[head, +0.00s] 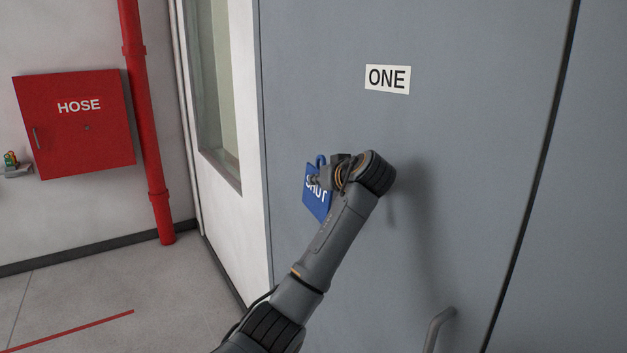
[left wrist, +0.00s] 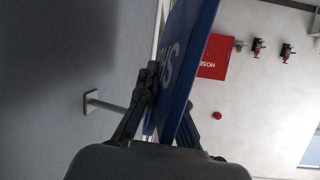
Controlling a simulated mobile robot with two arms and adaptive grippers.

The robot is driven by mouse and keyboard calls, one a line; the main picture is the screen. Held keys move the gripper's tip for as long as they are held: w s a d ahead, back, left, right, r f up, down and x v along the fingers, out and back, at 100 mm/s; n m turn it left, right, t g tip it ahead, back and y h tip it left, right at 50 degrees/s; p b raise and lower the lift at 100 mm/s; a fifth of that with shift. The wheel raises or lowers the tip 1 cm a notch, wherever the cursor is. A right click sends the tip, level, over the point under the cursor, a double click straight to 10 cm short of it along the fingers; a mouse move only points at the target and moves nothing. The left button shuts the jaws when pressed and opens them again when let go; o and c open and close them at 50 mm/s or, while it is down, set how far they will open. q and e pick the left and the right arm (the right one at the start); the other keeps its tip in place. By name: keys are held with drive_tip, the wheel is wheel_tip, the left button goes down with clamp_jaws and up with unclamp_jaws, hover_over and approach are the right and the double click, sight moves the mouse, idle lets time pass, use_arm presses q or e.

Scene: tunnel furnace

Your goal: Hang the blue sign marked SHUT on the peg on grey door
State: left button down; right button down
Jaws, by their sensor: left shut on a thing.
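The blue sign (head: 317,206), with white lettering partly covered by my fingers, hangs slightly tilted in front of the grey door (head: 470,190), left of the ONE label. A blue loop shows at its top. My left gripper (head: 318,180) is shut on the sign's upper part. In the left wrist view the fingers (left wrist: 160,112) hold the sign (left wrist: 196,45) edge-on. The peg (left wrist: 95,103) stands out from the door on a small square plate, its rod running behind a finger. I cannot tell whether the loop touches the peg. The peg is hidden in the head view.
A white ONE label (head: 388,79) is on the door, with a handle (head: 437,325) low down. To the left are a white door frame, a red pipe (head: 145,120) and a red HOSE cabinet (head: 75,125). Open floor (head: 100,290) lies lower left.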

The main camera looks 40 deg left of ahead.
use_arm(q)
drive_tip(key=w, duration=0.1)
drive_tip(key=w+d+p, duration=0.1)
drive_tip(key=w, duration=0.1)
drive_tip(key=shift+w+d, duration=0.2)
drive_tip(key=shift+w, duration=0.1)
idle(0.3)
drive_tip(key=shift+w, duration=0.15)
idle(1.0)
idle(0.4)
drive_tip(key=c, duration=1.4)
unclamp_jaws()
drive_tip(key=shift+d, duration=0.2)
drive_tip(key=shift+w+d+p+v, duration=0.15)
drive_tip(key=shift+p+v, duration=0.3)
drive_tip(key=shift+v, duration=2)
drive_tip(key=shift+w+d+p+v, duration=0.1)
drive_tip(key=shift+w+p+v, duration=0.25)
drive_tip(key=shift+v, duration=2.1)
drive_tip(key=shift+w+d+p+v, duration=0.15)
drive_tip(key=shift+p+v, duration=0.35)
drive_tip(key=shift+v, duration=1.95)
